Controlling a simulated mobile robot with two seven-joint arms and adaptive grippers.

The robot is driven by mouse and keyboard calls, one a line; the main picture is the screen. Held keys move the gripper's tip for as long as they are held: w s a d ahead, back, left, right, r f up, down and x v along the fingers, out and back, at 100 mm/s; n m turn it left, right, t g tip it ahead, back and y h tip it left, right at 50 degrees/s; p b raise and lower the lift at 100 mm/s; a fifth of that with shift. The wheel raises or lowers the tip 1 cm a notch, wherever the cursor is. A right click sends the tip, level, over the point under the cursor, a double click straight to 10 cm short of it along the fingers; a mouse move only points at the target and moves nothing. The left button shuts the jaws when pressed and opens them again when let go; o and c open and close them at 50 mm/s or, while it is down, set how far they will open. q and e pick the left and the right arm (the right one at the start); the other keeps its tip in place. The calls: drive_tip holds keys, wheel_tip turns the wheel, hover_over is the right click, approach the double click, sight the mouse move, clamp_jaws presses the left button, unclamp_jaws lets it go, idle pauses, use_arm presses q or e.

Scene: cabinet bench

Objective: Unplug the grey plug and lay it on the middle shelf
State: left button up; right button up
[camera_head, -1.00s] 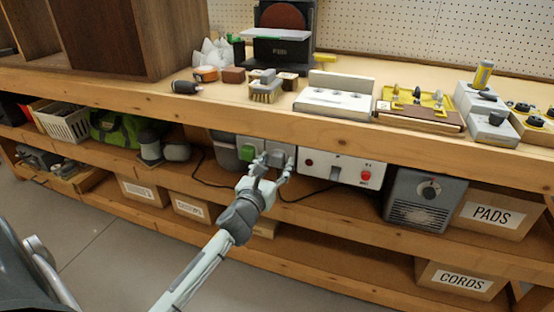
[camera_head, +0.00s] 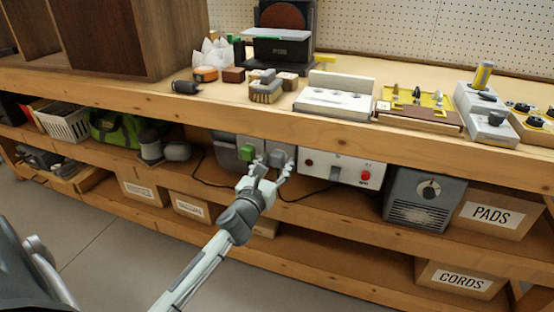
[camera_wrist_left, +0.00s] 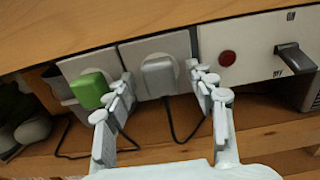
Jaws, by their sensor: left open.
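The grey plug (camera_wrist_left: 159,76) sits in the right-hand socket plate (camera_wrist_left: 150,48) under the bench top, with a dark cord hanging from it. It also shows in the head view (camera_head: 278,157), partly behind the fingers. My left gripper (camera_wrist_left: 166,93) is open, with one finger on each side of the grey plug and a visible gap on both sides. In the head view my left gripper (camera_head: 270,166) reaches up to the sockets. The middle shelf (camera_head: 330,208) runs below the sockets. My right gripper is not in view.
A green plug (camera_wrist_left: 90,90) sits in the socket just left, close to the left finger. A white switch panel (camera_wrist_left: 260,50) with a red button is on the right. A grey speaker-like box (camera_head: 424,199) and cardboard boxes stand on the shelves. The bench top edge (camera_head: 220,115) overhangs the sockets.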

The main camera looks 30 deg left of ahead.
use_arm(q)
clamp_jaws()
idle(0.5)
drive_tip(key=shift+v, duration=2.95)
